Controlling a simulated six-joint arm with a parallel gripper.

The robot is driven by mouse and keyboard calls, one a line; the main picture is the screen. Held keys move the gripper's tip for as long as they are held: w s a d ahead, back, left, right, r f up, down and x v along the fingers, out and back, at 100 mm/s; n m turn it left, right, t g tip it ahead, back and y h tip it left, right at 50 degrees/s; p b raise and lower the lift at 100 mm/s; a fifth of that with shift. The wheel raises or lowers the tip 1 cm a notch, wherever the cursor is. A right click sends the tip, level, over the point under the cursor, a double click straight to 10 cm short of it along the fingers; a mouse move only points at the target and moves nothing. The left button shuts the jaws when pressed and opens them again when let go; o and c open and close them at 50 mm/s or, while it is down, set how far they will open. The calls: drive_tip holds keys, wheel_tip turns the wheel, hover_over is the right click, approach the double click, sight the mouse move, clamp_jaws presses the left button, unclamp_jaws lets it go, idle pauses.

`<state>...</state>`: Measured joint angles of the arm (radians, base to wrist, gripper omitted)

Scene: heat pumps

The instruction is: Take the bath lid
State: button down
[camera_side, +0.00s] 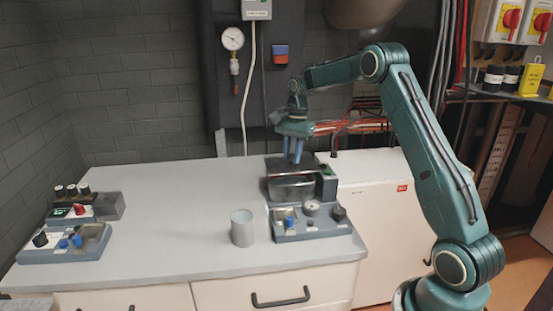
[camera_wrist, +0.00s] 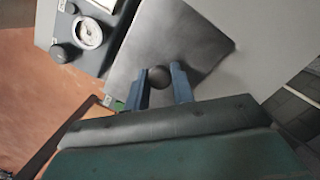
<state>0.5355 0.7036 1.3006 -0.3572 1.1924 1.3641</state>
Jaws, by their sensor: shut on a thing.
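The bath lid (camera_wrist: 178,40) is a flat dark grey metal plate with a round dark knob (camera_wrist: 160,75), seen from above in the wrist view. In the side view the lid (camera_side: 276,163) lies on or just over the metal bath (camera_side: 291,188) at the back right of the counter; I cannot tell if there is a gap. My gripper (camera_side: 292,161) points down from above. Its two blue fingers (camera_wrist: 163,82) stand on either side of the knob and are shut on it. The fingers partly hide the lid in the side view.
A control panel with a dial (camera_side: 311,208) sits in front of the bath. A grey cup (camera_side: 242,228) stands to its left. Blue-grey control boxes (camera_side: 68,242) are at the counter's left end. The middle of the counter (camera_side: 170,210) is clear. A wall gauge (camera_side: 232,39) hangs behind.

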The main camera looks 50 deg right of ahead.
sight(291, 154)
drive_tip(key=shift+r, duration=3.05)
drive_tip(key=shift+a, duration=0.1)
